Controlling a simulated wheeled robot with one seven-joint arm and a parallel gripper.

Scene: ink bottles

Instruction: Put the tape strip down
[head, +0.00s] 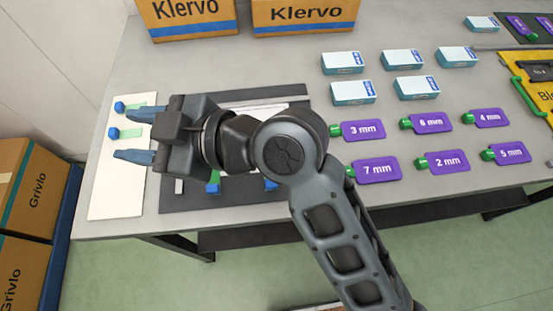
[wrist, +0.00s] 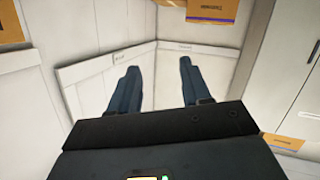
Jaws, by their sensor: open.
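Two pale green tape strips with blue end blocks show on the white board at the table's left end in the head view, an upper strip (head: 134,105) and a lower strip (head: 130,133). They seem to lie flat on the white board (head: 112,193). My gripper (head: 124,135) is over the board with its fingers pointing left. The lower strip shows between the fingers, and the upper one is partly behind the upper finger. In the wrist view the fingers (wrist: 158,68) are apart with nothing between them. I cannot tell how high the fingers are above the board.
A dark mat (head: 185,199) with blue blocks lies partly hidden under my arm. Purple number tags (head: 363,131), small white-and-blue boxes (head: 352,92) and a yellow case (head: 535,80) are to the right. Klervo cartons (head: 305,14) stand at the back. The board's front part is bare.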

